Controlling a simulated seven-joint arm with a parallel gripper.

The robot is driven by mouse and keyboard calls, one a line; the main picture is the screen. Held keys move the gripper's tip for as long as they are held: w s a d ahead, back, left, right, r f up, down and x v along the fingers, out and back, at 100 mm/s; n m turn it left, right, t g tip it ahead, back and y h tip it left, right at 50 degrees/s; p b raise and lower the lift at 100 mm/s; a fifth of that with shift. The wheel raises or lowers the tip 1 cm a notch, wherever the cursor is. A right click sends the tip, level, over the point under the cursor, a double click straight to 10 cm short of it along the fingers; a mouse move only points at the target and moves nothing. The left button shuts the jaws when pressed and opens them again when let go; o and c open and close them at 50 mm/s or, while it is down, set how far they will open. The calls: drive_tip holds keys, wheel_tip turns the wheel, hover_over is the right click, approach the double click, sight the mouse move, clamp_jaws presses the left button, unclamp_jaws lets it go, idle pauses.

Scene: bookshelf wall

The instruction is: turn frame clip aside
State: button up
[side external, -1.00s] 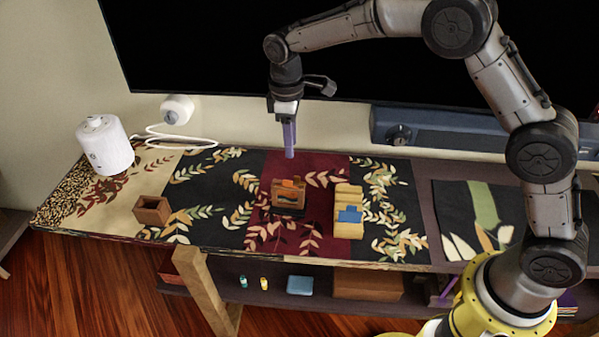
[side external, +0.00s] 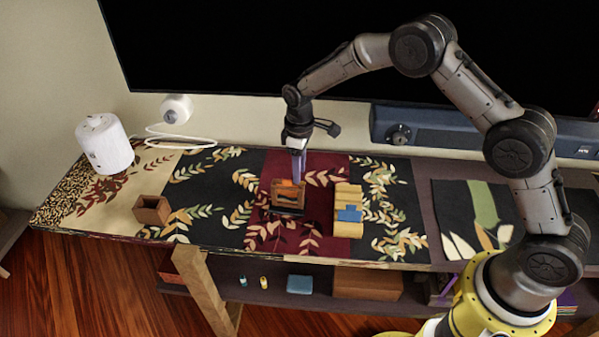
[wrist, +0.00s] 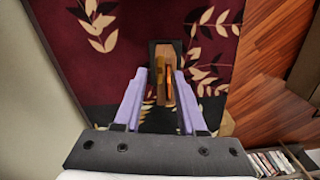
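A small wooden frame (side external: 287,196) on a dark base stands on the dark red strip of the table cover. It has an orange part inside, and the clip is too small to make out. My gripper (side external: 299,179) points down at the frame's upper right edge in the side view. In the wrist view, its two purple fingers (wrist: 160,74) are apart, with the wooden frame (wrist: 166,48) and its orange part (wrist: 169,88) showing between and beyond them. I cannot tell whether a fingertip touches the frame.
A wooden holder with a blue piece (side external: 349,213) stands close right of the frame. An open wooden box (side external: 152,211) and a white canister (side external: 104,145) are to the left. A dark screen (side external: 230,50) and a blue-grey bar (side external: 455,128) are behind. The cover between box and frame is clear.

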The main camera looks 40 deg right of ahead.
drive_tip(key=shift+f, duration=0.75)
clamp_jaws()
